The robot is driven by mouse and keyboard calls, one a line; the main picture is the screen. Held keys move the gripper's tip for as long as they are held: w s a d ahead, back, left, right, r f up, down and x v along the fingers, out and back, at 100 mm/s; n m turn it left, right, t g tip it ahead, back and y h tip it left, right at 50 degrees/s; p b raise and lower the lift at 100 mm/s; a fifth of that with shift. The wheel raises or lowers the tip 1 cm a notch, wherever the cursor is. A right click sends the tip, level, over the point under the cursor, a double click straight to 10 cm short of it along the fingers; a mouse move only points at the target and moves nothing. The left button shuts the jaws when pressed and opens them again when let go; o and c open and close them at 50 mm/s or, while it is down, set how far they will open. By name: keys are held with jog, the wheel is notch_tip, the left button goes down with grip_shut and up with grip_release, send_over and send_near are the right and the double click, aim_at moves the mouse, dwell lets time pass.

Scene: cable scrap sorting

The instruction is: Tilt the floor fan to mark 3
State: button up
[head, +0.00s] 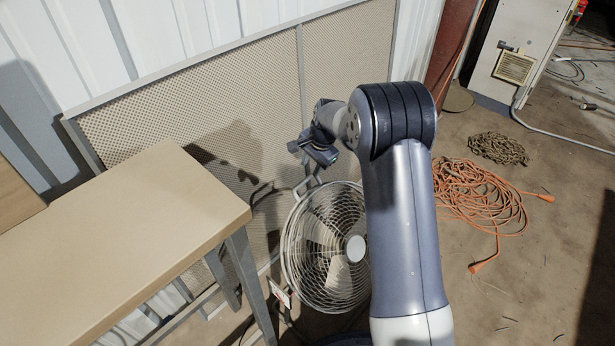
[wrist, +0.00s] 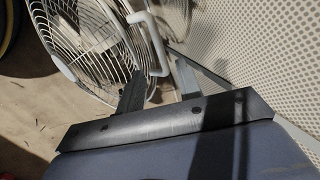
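The floor fan (head: 327,250) stands on the floor right of the table, with a round wire cage and a pale hub. My arm hides its right edge. Its white handle (wrist: 152,45) rises from the cage rim in the wrist view, where part of the fan cage (wrist: 88,40) also shows. My gripper (head: 311,168) is above the fan's top, by the handle. In the wrist view its two fingers (wrist: 160,78) are apart, with the handle's lower end between or just beyond them; contact cannot be told. A small white and red tag (head: 281,294) is low left of the fan; no mark numbers are readable.
A wooden-topped table (head: 120,245) with metal legs stands at the left. A perforated panel (head: 200,120) leans behind the fan. An orange cable heap (head: 482,195) and a dark chain pile (head: 497,148) lie at the right. A cabinet (head: 515,50) stands behind them.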

aim_at(305, 180)
jog(key=b+x, duration=0.1)
jog(key=x, duration=0.5)
jog(key=shift+w+a+f+b, duration=0.1)
jog(key=shift+w+f+b, duration=0.05)
jog(key=shift+f+b, duration=0.2)
grip_shut()
